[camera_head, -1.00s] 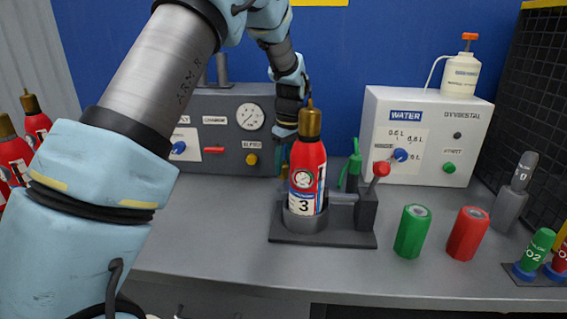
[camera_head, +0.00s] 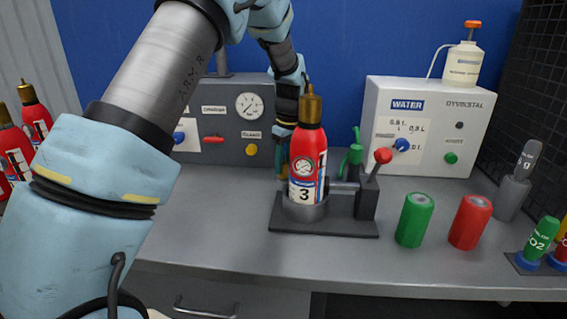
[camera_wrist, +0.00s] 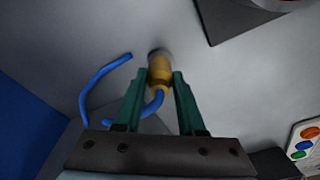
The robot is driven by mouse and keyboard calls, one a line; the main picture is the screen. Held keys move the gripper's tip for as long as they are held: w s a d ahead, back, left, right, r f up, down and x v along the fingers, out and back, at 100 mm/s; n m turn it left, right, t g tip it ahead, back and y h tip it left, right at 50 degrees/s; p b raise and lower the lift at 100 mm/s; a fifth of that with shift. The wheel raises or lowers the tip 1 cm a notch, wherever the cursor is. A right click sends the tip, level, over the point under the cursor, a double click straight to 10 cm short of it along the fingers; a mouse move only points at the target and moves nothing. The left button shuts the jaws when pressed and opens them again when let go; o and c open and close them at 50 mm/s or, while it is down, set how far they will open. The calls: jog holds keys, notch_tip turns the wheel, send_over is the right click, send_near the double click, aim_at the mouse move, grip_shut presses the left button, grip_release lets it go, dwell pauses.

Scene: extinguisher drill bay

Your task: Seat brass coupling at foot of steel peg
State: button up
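The brass coupling (camera_wrist: 160,75) shows in the wrist view with a blue hose (camera_wrist: 97,85) curving from its near end. My gripper (camera_wrist: 158,76) has its green fingers on both sides of the coupling, apparently closed on it. A short grey, blurred end shows at the coupling's far tip; I cannot tell whether it is the steel peg or part of the coupling. In the head view my gripper (camera_head: 282,170) is low behind the red extinguisher (camera_head: 306,150), which hides most of it. I cannot make out the steel peg there.
The extinguisher stands in a dark holder (camera_head: 340,225) with a red-knobbed lever (camera_head: 382,156). A grey gauge panel (camera_head: 225,140) and a white water box (camera_head: 420,130) stand behind. Green (camera_head: 415,220) and red (camera_head: 470,222) cylinders stand right. The front left bench is clear.

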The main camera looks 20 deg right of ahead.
aim_at(286, 164)
jog(key=o, duration=0.5)
jog(key=shift+r, duration=0.1)
notch_tip(286, 164, up, 11)
jog(key=s+b, duration=0.1)
jog(key=b, duration=0.1)
jog(key=shift+d+f, duration=0.2)
jog(key=shift+d, duration=0.1)
jog(key=shift+s+a, duration=0.1)
dwell(0.5)
